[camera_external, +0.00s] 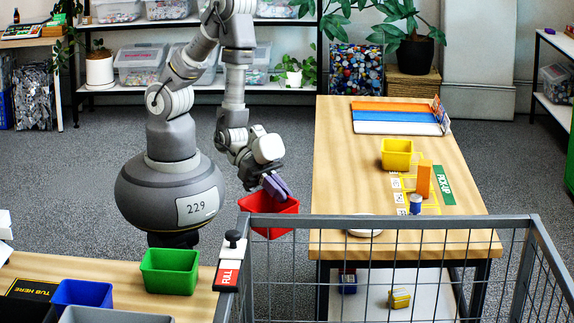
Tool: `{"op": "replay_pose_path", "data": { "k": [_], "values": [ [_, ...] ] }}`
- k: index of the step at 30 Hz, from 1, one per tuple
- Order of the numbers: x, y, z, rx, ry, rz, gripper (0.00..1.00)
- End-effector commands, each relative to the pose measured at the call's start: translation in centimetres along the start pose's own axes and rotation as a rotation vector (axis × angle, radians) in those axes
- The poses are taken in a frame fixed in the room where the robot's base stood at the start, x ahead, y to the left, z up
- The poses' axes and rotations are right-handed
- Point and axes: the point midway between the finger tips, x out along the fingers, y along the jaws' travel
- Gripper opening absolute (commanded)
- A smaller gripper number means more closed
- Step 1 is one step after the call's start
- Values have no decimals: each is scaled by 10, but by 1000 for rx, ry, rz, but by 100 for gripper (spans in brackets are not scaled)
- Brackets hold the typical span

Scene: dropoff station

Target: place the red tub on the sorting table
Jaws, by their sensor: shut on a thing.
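The red tub (283,207) hangs in the air between the two tables, slightly tilted, behind the top rail of the wire cage. My gripper (276,188) is shut on the red tub at its upper edge; the fingertips are partly hidden by the tub. A wooden table (335,180) stands to the right of the tub, and I take it to be the sorting table. The tub is left of this table's near left edge and apart from it.
The right table holds a yellow tub (396,154), an orange block (424,179), a blue can (415,204) and a white plate (365,228). A wire cage (390,222) crosses in front. A green tub (170,271) and blue tub (82,295) stand on the near-left table.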

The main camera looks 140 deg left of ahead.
Motion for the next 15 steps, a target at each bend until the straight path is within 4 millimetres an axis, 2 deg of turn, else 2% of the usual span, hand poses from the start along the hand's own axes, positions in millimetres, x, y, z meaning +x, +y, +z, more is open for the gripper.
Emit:
{"op": "replay_pose_path", "data": {
  "k": [1,5,9,15],
  "values": [
    [4,3,-19,7,9,18,0],
    [20,15,-70,30,10,90,0],
    [35,33,-136,53,7,177,0],
    [44,56,-211,75,0,268,0]
  ]
}}
